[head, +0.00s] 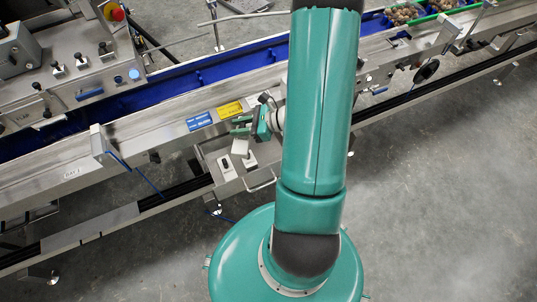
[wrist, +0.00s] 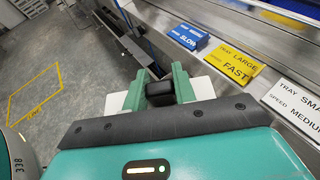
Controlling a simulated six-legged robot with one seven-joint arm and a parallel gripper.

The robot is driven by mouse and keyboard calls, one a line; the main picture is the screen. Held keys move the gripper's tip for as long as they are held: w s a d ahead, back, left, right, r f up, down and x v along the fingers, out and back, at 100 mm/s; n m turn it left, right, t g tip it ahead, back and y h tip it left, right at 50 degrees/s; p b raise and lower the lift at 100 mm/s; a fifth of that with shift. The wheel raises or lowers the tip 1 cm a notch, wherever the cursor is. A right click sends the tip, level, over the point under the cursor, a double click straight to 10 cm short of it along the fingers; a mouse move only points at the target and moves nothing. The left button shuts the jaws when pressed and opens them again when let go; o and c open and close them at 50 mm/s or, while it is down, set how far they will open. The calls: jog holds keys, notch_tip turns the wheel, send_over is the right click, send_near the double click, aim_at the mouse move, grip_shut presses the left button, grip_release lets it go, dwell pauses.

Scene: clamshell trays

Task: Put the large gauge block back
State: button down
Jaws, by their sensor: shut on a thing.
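My gripper (wrist: 159,88) is shut on the black grip (wrist: 160,94) of a pale block, which I take to be the large gauge block (wrist: 202,88). Its white body shows on both sides of the teal fingers in the wrist view. In the head view my gripper (head: 250,125) is beside the conveyor's near rail, and the pale block (head: 240,147) hangs below it, above a small metal shelf (head: 262,177). Smaller pale blocks with dark tops stand on the shelf, one at its left (head: 226,164). The block's underside and any gap to the shelf are hidden.
A blue placard (wrist: 187,36), a yellow "TRAY LARGE FAST" placard (wrist: 233,63) and a white placard (wrist: 293,104) lie along the rail. A looped handle (head: 262,183) sticks out from the shelf front. A control panel (head: 65,60) stands at upper left. Open floor lies in front.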

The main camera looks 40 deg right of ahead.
jog(key=s+d+m+t+h, duration=0.1)
jog(key=s+d, duration=0.2)
jog(key=s, duration=0.3)
jog(key=s+d+m+t+h, duration=0.1)
jog(key=s+d+m+h, duration=0.15)
jog(key=s, duration=0.45)
jog(key=w+d+f, duration=0.3)
jog(key=w+f, duration=0.3)
jog(key=w+d+f, duration=0.2)
jog(key=w+f, duration=0.4)
jog(key=f, duration=0.1)
jog(key=shift+w+d+n+y, duration=0.35)
jog(key=shift+d, duration=0.05)
jog(key=shift+f, duration=0.7)
jog(key=c, duration=1.1)
grip_release()
jog(key=shift+r, duration=0.1)
